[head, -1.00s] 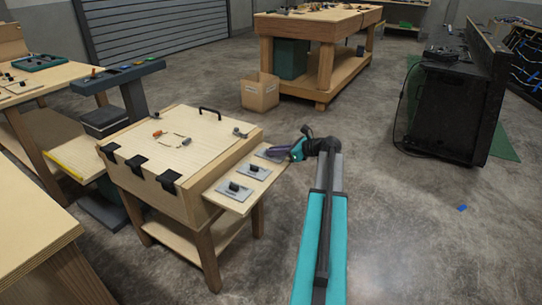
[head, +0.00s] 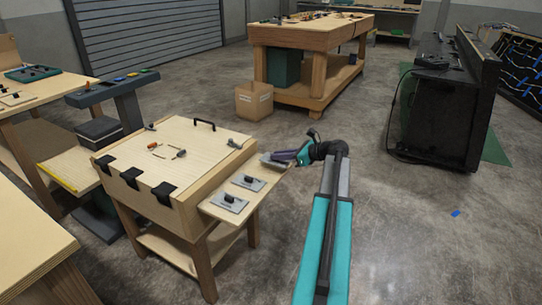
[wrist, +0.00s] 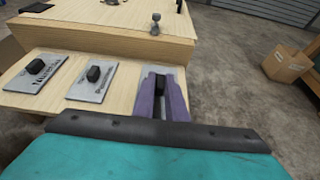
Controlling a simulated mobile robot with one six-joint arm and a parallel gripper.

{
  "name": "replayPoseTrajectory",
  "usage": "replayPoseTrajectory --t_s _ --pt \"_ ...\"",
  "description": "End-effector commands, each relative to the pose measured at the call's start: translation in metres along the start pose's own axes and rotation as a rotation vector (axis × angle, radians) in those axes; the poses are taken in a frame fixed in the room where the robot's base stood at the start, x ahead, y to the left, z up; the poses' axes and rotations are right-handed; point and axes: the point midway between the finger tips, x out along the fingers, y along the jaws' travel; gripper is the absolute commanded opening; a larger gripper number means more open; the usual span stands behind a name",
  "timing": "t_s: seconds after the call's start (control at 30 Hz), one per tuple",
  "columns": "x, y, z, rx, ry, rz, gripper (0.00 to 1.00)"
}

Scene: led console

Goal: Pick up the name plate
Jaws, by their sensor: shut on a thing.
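My gripper (head: 275,159) is at the far end of the wooden side shelf. In the wrist view its purple fingers (wrist: 161,97) are shut on the black knob (wrist: 159,82) of a grey plate (wrist: 178,74), partly hidden behind them. I cannot tell whether this plate touches the shelf. Two more grey plates with black knobs lie flat on the shelf: a middle one (head: 248,183) and a near one (head: 229,203). In the wrist view the middle plate (wrist: 93,82) and left plate (wrist: 36,75) bear dark lettering too small to read surely.
The side shelf (head: 232,217) joins a wooden console (head: 172,133) with a black handle (head: 204,124) and small parts on top. A cardboard box (head: 254,101) stands on the floor behind.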

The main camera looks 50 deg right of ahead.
Motion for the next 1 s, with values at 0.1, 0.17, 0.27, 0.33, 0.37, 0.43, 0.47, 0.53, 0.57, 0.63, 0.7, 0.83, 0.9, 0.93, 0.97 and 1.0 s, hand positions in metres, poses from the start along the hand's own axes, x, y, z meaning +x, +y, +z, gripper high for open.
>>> replayPoseTrajectory --t_s 0.1,0.17,0.27,0.33,0.37,0.43,0.47,0.53,0.57,0.63,0.7,0.83,0.9,0.93,0.97,1.0 --pt "-0.027 -0.005 -0.006 0.002 -0.001 -0.002 0.00" --pt "-0.040 -0.007 -0.010 0.001 -0.001 -0.002 0.00" --pt "-0.060 -0.011 -0.017 0.001 -0.001 -0.002 0.00" --pt "-0.072 -0.013 -0.020 0.001 -0.001 -0.001 0.00" --pt "-0.077 -0.015 -0.022 0.001 -0.001 -0.002 0.00" --pt "-0.087 -0.016 -0.025 0.000 -0.001 0.000 0.00" --pt "-0.090 -0.017 -0.026 0.000 -0.001 0.000 0.00" --pt "-0.098 -0.018 -0.029 0.000 -0.001 -0.001 0.00" --pt "-0.101 -0.019 -0.030 0.000 -0.001 0.000 0.00" --pt "-0.105 -0.019 -0.032 0.000 -0.001 0.001 0.00" --pt "-0.108 -0.019 -0.033 0.000 -0.001 0.001 0.00" --pt "-0.111 -0.020 -0.034 0.000 -0.001 0.001 0.00" --pt "-0.111 -0.020 -0.034 0.000 -0.001 0.001 0.00" --pt "-0.111 -0.020 -0.034 0.000 -0.001 0.001 0.00" --pt "-0.111 -0.020 -0.034 -0.001 -0.001 0.001 0.00" --pt "-0.110 -0.020 -0.034 0.000 -0.001 0.001 0.00"
